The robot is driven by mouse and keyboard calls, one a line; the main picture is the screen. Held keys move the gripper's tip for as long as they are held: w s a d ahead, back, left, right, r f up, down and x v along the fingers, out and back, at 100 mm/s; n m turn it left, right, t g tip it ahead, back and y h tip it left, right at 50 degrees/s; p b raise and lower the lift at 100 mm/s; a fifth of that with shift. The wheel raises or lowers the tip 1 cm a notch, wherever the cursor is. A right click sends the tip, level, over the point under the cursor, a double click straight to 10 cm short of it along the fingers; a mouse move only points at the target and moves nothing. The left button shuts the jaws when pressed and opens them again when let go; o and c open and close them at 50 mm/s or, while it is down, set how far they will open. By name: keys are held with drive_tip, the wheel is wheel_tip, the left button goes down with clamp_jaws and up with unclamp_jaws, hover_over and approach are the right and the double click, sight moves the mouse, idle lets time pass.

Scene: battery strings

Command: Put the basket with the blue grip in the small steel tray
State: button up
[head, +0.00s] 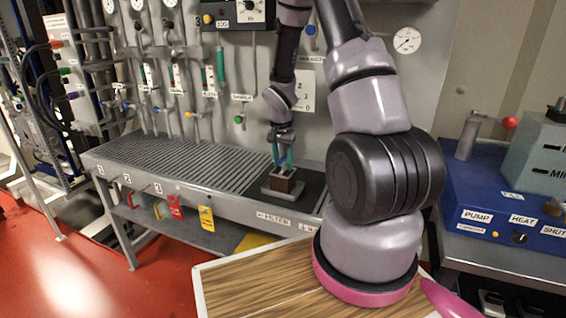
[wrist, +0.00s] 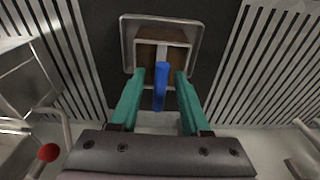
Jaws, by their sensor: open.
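The small steel tray (head: 270,192) lies on the dark strip of the bench, and its rim shows in the wrist view (wrist: 126,42). The brown basket (head: 287,185) stands inside the tray; it also shows in the wrist view (wrist: 160,32). Its blue grip (wrist: 161,86) points up toward my wrist. My gripper (head: 283,162) is above the basket. In the wrist view its teal fingers (wrist: 160,74) are open, one on each side of the blue grip, with gaps between. The fingers hide part of the basket's near side.
The slatted bench top (head: 180,165) is clear to the left of the tray. A blue pump unit (head: 500,205) stands at the right. A wooden board (head: 250,283) lies in front.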

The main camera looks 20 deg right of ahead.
drive_tip(key=shift+r, duration=0.1)
drive_tip(key=s+a+r+n+t, duration=0.1)
drive_tip(key=s+r, duration=0.1)
drive_tip(key=r, duration=0.9)
drive_tip(key=s+a+r+t, duration=0.1)
drive_tip(key=s+a+r, duration=0.15)
drive_tip(key=r, duration=0.85)
drive_tip(key=s+a+r+n+t+y, duration=0.1)
drive_tip(key=s+a+r+n+t, duration=0.1)
drive_tip(key=s+r, duration=0.5)
drive_tip(key=s+a+r+n+t+y, duration=0.2)
drive_tip(key=s+r, duration=0.5)
drive_tip(key=s, duration=0.4)
drive_tip(key=shift+s+a+r+n, duration=0.2)
drive_tip(key=shift+a+n, duration=0.1)
drive_tip(key=shift+a, duration=0.15)
drive_tip(key=shift+w, duration=0.1)
